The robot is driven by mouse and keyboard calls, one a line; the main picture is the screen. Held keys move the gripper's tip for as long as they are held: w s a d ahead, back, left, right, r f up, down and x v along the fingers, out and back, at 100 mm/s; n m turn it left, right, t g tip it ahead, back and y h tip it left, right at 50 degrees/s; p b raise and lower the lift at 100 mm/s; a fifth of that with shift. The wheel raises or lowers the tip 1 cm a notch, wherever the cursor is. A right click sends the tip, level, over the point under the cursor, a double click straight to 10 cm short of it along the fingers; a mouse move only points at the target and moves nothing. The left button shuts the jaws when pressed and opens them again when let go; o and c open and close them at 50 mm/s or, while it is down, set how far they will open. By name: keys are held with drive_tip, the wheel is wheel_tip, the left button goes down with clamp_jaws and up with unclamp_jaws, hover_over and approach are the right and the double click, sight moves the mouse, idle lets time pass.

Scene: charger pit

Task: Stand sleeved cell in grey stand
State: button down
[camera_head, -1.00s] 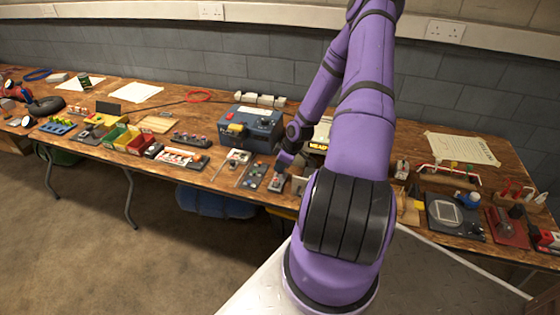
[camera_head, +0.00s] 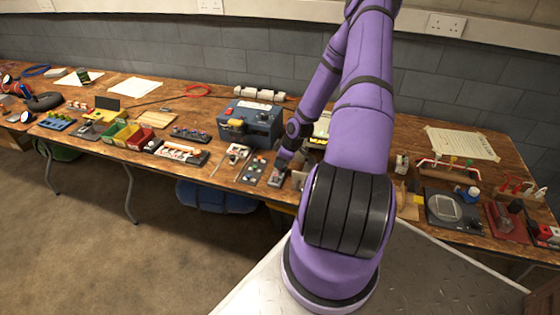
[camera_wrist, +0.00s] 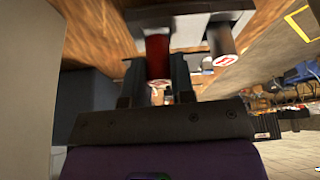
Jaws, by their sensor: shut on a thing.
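My gripper (camera_wrist: 158,78) is shut on a red-sleeved cell (camera_wrist: 157,58), which sits between its two dark fingers in the wrist view. The cell's near end shows a pale face with a red mark. Its far end meets a grey block (camera_wrist: 188,22), which looks like the grey stand; I cannot tell whether the cell is seated in it. A second, grey-brown cell (camera_wrist: 222,42) projects from the same block to the right, apart from my fingers. In the head view, my gripper (camera_head: 281,166) is low at the bench's front edge, and the held cell is too small to make out.
A blue box (camera_head: 250,124) stands behind and left of my gripper. A dark panel (camera_head: 253,172) lies just left of it. Green and red bins (camera_head: 128,136) and several small racks fill the bench further left. More items, including a dark tray (camera_head: 452,211), crowd the right.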

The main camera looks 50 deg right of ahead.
drive_tip(key=shift+f, duration=0.75)
idle(0.8)
drive_tip(key=c, duration=0.9)
unclamp_jaws()
drive_tip(key=shift+r, duration=3.5)
drive_tip(key=shift+r, duration=0.1)
